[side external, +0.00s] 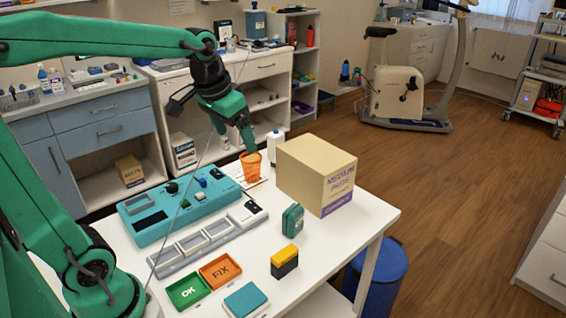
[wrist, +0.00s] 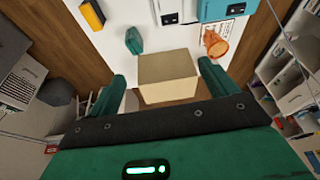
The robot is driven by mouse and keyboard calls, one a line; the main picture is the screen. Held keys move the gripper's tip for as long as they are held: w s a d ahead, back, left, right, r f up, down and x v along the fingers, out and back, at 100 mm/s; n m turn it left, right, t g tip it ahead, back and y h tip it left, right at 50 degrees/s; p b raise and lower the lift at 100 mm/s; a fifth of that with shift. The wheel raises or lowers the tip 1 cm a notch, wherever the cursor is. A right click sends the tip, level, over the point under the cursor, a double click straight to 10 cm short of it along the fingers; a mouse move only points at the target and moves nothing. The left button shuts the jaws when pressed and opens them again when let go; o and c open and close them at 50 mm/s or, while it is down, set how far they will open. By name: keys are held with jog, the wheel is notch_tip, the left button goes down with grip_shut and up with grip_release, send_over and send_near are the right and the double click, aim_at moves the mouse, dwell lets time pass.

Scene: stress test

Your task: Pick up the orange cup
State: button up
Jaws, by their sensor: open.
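The orange cup (side external: 251,168) stands on the white table, left of the cardboard box. In the wrist view the cup (wrist: 216,43) is just past the tip of the right-hand finger, outside the space between the fingers. My gripper (side external: 249,147) is above the cup in the side view, and its tip overlaps the cup's rim there; I cannot tell whether they touch. In the wrist view my gripper (wrist: 163,72) is open, with nothing held between its fingers.
The cardboard box (side external: 318,178) stands close to the cup and shows between the fingers in the wrist view (wrist: 168,72). A white bottle (side external: 274,147) is behind the cup. A teal console (side external: 160,225), green container (side external: 292,220) and trays marked OK (side external: 188,291) and FIX (side external: 220,271) are nearer.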

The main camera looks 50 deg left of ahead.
jog(key=w+a+f+g, duration=0.1)
jog(key=w+a+f, duration=0.1)
jog(key=w+a, duration=0.3)
jog(key=n+g, duration=0.1)
jog(key=g, duration=0.2)
send_near(252, 168)
jog(key=w+a+f, duration=0.2)
jog(key=a, duration=0.1)
jog(key=shift+s+a+f+h, duration=0.1)
jog(key=shift+a+h, duration=0.05)
jog(key=shift+h, duration=0.15)
jog(key=shift+f, duration=0.1)
jog(key=shift+s+f, duration=0.2)
jog(key=shift+f, duration=3.6)
jog(key=c, duration=1)
